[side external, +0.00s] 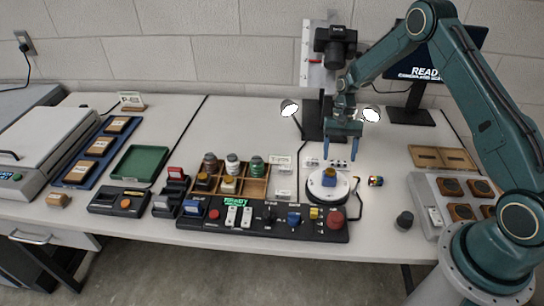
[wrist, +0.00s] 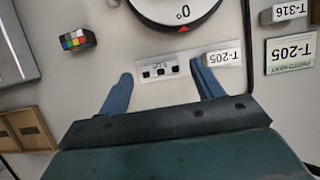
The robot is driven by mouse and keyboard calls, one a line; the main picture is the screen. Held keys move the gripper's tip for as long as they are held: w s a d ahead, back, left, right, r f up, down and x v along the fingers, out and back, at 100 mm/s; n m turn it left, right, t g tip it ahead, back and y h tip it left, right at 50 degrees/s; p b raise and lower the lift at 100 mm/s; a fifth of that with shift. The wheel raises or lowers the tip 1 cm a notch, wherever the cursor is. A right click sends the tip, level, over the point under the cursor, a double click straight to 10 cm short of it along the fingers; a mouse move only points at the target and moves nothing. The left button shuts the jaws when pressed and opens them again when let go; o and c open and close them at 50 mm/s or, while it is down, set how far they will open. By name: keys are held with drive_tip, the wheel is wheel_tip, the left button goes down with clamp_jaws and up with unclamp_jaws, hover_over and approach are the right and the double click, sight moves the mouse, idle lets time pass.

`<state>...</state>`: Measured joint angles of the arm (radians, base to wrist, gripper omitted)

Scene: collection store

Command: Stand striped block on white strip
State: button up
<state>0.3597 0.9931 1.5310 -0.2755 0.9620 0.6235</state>
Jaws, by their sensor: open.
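A small dark block with several coloured patches (wrist: 77,38) lies at the left of the wrist view. In the side view this block (side external: 376,181) is right of the turntable; it is the only block resembling a striped one. A short white strip with black squares (wrist: 157,70) lies flat behind the turntable, with nothing standing on it. In the side view my gripper (side external: 340,154) is above the table behind the turntable. My gripper (wrist: 162,73) is open and empty, its fingers on either side of the strip in the wrist view. The coloured block is outside the fingers.
A white turntable (side external: 319,191) bears a blue-and-yellow object (side external: 329,177). A T-205 tag (wrist: 224,58) lies close beside the right finger. A control panel (side external: 262,219) is in front, wooden trays (side external: 440,157) at right. The table between coloured block and trays is clear.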

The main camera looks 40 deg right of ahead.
wheel_tip(320, 180, up, 8)
drive_tip(key=shift+w+d+r, duration=0.2)
drive_tip(key=shift+w, duration=0.05)
idle(0.7)
drive_tip(key=s+a+r+n+t+h, duration=0.1)
drive_tip(key=s+a+r, duration=0.2)
drive_tip(key=r, duration=0.4)
drive_tip(key=s+a+r+n+t, duration=0.2)
drive_tip(key=s+r, duration=0.1)
drive_tip(key=r, duration=0.3)
drive_tip(key=s+a+r+n+t+h, duration=0.1)
drive_tip(key=s+a+r, duration=0.2)
drive_tip(key=r, duration=0.4)
drive_tip(key=s+a+r+n+t, duration=0.2)
drive_tip(key=s, duration=0.7)
drive_tip(key=s+a+r+n+t+h, duration=0.1)
drive_tip(key=s+a+r+n+t, duration=0.1)
drive_tip(key=s, duration=0.7)
drive_tip(key=shift+r+n+t, duration=0.3)
drive_tip(key=shift+n+t, duration=0.1)
drive_tip(key=shift+n, duration=0.1)
